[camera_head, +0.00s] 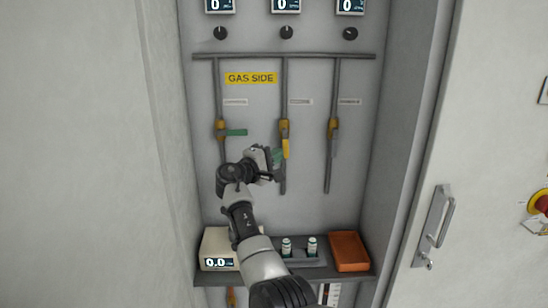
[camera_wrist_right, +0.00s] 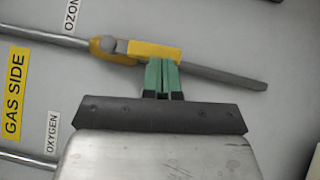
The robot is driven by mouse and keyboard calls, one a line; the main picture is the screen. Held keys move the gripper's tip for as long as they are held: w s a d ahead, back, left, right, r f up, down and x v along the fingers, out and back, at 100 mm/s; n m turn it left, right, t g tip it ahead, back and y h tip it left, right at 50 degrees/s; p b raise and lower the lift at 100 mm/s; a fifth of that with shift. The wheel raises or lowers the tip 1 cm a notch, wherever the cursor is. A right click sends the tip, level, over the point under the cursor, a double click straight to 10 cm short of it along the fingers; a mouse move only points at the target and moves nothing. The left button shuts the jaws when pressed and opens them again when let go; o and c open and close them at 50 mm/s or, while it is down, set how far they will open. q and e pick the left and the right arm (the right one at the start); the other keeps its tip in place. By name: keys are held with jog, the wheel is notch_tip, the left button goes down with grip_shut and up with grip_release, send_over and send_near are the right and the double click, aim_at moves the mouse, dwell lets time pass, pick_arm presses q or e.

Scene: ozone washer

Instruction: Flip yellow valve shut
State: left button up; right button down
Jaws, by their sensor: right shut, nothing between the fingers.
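The yellow valve handle (camera_head: 285,149) is on the middle pipe, pointing down along it. In the right wrist view the yellow handle (camera_wrist_right: 155,50) lies in line with its pipe, beside the "OZONE" label. My right gripper (camera_head: 277,157) is beside the handle's lower end. Its green fingertips (camera_wrist_right: 162,75) are together and empty, at the handle's edge; I cannot tell whether they touch it. My left gripper is not in view.
The left pipe has a green handle (camera_head: 236,132) turned crosswise. The right pipe has another valve (camera_head: 333,128). Below, a shelf holds a meter box (camera_head: 218,245), small vials (camera_head: 287,247) and an orange tray (camera_head: 349,251). Cabinet walls enclose both sides.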

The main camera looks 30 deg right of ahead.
jog(key=shift+s+d+r+n+t+y+b, duration=0.45)
jog(key=shift+s+d+n+t+y+b, duration=0.95)
jog(key=shift+n+t, duration=2.4)
jog(key=shift+s+d+r+n+t+y+b, duration=0.1)
jog(key=shift+d+r+n+t+y+b, duration=0.65)
jog(key=shift+n+t+b, duration=3.05)
jog(key=shift+s+d+r+n+t+y+b, duration=0.2)
jog(key=shift+s+d+n+t+y, duration=1)
jog(key=shift+n, duration=4.6)
jog(key=shift+w+d+t+h, duration=0.25)
jog(key=shift+w+t+h, duration=0.3)
jog(key=shift+t, duration=0.15)
